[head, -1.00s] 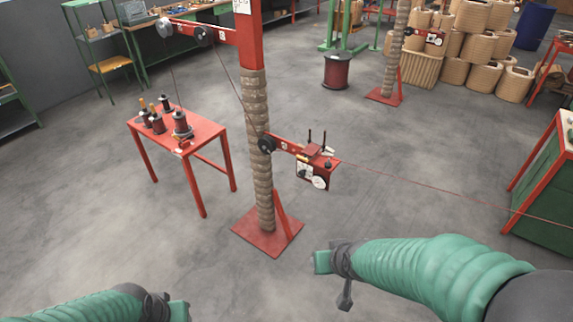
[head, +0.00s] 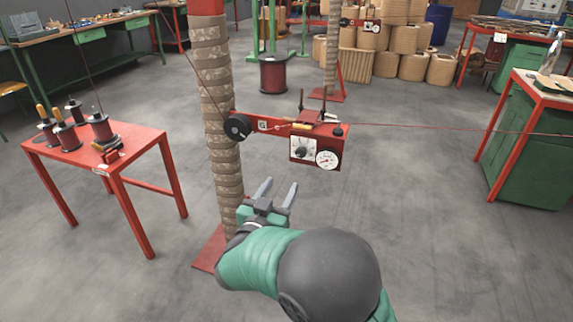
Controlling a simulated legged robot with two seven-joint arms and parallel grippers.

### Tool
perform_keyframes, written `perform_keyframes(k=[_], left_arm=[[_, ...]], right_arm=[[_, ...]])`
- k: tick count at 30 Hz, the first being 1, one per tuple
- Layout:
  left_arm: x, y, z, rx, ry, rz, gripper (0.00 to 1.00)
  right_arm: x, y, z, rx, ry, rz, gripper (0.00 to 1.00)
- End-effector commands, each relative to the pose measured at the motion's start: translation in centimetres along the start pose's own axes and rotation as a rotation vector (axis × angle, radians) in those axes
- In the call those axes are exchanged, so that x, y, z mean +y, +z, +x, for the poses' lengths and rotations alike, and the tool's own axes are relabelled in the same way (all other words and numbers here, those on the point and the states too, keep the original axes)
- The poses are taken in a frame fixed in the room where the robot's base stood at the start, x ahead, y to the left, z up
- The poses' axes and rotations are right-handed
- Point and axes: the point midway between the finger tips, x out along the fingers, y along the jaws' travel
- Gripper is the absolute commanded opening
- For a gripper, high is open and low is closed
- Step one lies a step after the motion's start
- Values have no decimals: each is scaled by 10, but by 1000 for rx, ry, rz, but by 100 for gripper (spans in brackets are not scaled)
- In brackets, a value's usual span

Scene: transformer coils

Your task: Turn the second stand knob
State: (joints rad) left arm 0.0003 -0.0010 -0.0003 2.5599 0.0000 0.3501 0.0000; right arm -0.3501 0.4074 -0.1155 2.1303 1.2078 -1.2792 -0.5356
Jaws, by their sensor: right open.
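A near stand has a brown wrapped column (head: 217,110) and a red arm carrying a red control box (head: 317,161). The box has a white dial plate with a small dark knob (head: 302,150), and a round white gauge (head: 327,159) to its right. A second, similar stand (head: 332,62) with its own small box (head: 370,26) is farther back. My right gripper (head: 280,186) is open and empty, its two grey fingers pointing up, below and left of the near box. It appears apart from the box. My left gripper is out of view.
A red table (head: 128,142) with several spools stands at left. A thin red wire (head: 430,127) runs right from the near box. A green cabinet with red frame (head: 525,150) is at right. The grey floor between is clear.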

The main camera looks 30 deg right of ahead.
Motion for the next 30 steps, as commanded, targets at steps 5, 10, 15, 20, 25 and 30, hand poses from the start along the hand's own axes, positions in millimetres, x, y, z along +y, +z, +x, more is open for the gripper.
perform_keyframes(k=[5, 10, 15, 20, 25, 30], left_arm=[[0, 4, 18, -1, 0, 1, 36], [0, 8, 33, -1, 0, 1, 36], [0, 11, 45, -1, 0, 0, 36], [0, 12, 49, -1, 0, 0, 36], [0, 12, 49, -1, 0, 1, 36], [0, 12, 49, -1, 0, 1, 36]], right_arm=[[-2, 4, 43, 4, 3, -4, 51], [-4, 4, 86, 5, 1, -4, 51], [-4, 3, 126, 4, -1, -5, 51], [-4, 1, 147, 2, -2, -5, 51], [-4, -1, 151, 2, -3, -6, 51], [-5, -1, 151, 2, -3, -6, 47]])
